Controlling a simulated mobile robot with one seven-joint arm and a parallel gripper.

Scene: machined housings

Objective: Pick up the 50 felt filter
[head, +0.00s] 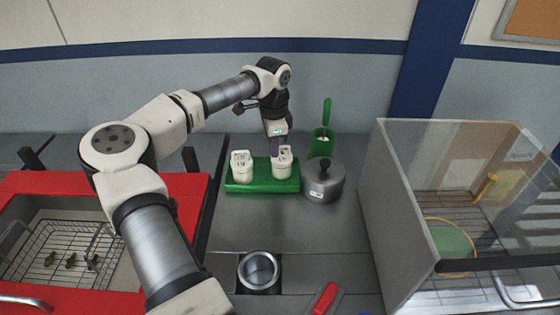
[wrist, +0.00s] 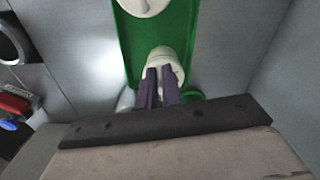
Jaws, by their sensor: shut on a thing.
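Two white, cup-like pieces with dark markings stand upright on a green tray (head: 262,185); the markings are too small to read, so I cannot tell which is the 50 felt filter. My gripper (head: 276,150) reaches down from above to the right white piece (head: 281,168). In the wrist view its purple fingers (wrist: 161,74) are shut on the top of this white piece (wrist: 170,55), which is partly hidden by them. The left white piece (head: 241,168) stands apart, and its edge shows at the top of the wrist view (wrist: 143,5). I cannot tell whether the held piece still touches the tray.
A grey lidded pot (head: 323,183) stands right of the tray, with a green holder (head: 322,145) behind it. A metal cup (head: 259,270) and a red-handled tool (head: 326,298) are in front. A transparent-walled case (head: 385,215) stands to the right. The counter between is clear.

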